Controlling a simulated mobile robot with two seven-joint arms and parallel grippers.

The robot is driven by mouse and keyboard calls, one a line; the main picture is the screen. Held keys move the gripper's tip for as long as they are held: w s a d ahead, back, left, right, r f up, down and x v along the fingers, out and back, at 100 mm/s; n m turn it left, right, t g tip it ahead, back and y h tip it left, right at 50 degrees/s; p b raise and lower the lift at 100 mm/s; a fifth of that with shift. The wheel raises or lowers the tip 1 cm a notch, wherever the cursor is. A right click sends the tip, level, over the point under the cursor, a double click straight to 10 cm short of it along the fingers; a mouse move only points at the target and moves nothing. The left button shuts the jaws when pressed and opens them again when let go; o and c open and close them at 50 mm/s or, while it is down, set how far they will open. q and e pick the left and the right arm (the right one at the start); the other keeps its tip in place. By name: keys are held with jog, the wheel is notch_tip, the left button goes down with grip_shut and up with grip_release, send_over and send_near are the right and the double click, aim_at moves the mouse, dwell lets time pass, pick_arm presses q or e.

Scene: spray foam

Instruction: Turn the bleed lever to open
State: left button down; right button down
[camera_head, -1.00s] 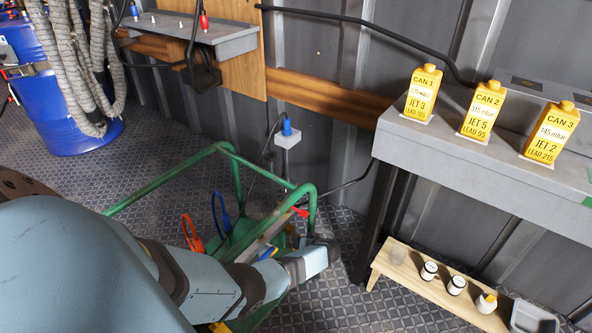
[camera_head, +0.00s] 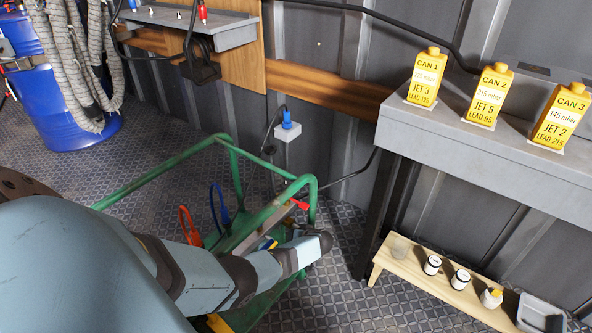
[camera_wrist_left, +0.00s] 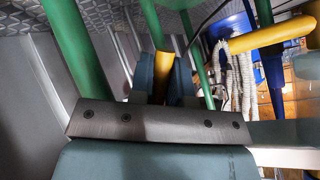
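The green tubular frame (camera_head: 230,146) of a cart stands on the floor in the head view. I cannot tell which part is the bleed lever. My left arm reaches into the frame; its fingertips are hidden in the head view. In the left wrist view my left gripper (camera_wrist_left: 162,78) has its two dark fingers on either side of a yellow bar (camera_wrist_left: 162,64). I cannot tell whether they press on it. My right gripper is out of view.
An orange loop (camera_head: 189,226) and a blue loop (camera_head: 219,208) stand up from the cart near my arm. A grey bench (camera_head: 480,150) with yellow cans (camera_head: 424,78) is at the right. A low wooden stand (camera_head: 400,262) holds small bottles. Open floor lies behind the cart.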

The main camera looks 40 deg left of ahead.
pick_arm(q)
jog(key=shift+p, duration=0.4)
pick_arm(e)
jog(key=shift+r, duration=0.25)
pick_arm(q)
jog(key=shift+w+n+t+p, duration=0.2)
jog(key=shift+n+t+p, duration=0.2)
jog(key=shift+t+p, duration=0.2)
jog(key=shift+f, duration=0.15)
jog(key=shift+w+f+n+t+y, duration=0.2)
jog(key=shift+n+t+y, duration=0.15)
jog(key=shift+t, duration=0.25)
jog(key=shift+w+n+t+y+b, duration=0.35)
jog(key=shift+w+n+t+b, duration=0.15)
jog(key=shift+n+t+b, duration=0.55)
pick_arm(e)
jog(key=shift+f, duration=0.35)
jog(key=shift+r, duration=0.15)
pick_arm(q)
jog(key=shift+r, duration=0.1)
